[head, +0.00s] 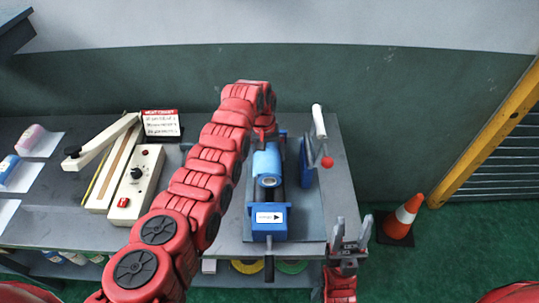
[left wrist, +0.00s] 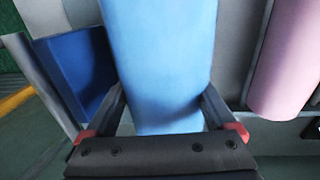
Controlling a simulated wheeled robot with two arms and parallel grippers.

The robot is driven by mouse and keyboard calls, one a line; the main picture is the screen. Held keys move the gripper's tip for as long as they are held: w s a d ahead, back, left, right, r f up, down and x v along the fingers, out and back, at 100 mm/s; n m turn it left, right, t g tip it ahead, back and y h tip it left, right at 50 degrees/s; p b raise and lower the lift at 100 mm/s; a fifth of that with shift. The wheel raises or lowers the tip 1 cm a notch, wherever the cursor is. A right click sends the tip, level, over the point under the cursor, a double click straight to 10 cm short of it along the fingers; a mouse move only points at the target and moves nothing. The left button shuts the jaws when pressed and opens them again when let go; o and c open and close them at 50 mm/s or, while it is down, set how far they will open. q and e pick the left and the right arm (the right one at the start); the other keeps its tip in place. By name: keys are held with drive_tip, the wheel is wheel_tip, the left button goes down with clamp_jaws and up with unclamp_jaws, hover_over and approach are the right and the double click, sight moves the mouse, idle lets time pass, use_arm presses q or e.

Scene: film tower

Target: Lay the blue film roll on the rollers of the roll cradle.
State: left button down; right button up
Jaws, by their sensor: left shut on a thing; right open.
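The blue film roll (head: 267,163) is over the far part of the roll cradle (head: 269,218), lengthwise along its dark rollers (head: 268,193). I cannot tell whether it touches them. My left gripper (head: 266,136) reaches over from the left and is shut on the roll. In the left wrist view the roll (left wrist: 162,60) lies between the two fingers, and a blue cradle part (left wrist: 80,70) shows beside it. My right gripper (head: 352,232) is open and empty, near the table's front right edge, clear of the cradle.
A cream sealer (head: 125,175) and a sign (head: 160,122) are left of my arm. Pink (head: 32,138) and blue rolls lie far left. An orange cone (head: 402,217) stands on the floor at right.

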use_arm(q)
drive_tip(key=shift+f+b, duration=0.45)
drive_tip(key=shift+f, duration=0.1)
idle(0.4)
unclamp_jaws()
drive_tip(key=shift+w+r, duration=0.1)
drive_tip(key=shift+r, duration=0.3)
wheel_tip(320, 180, up, 16)
drive_tip(key=a+b, duration=0.2)
drive_tip(key=b, duration=0.2)
drive_tip(key=shift+r, duration=0.25)
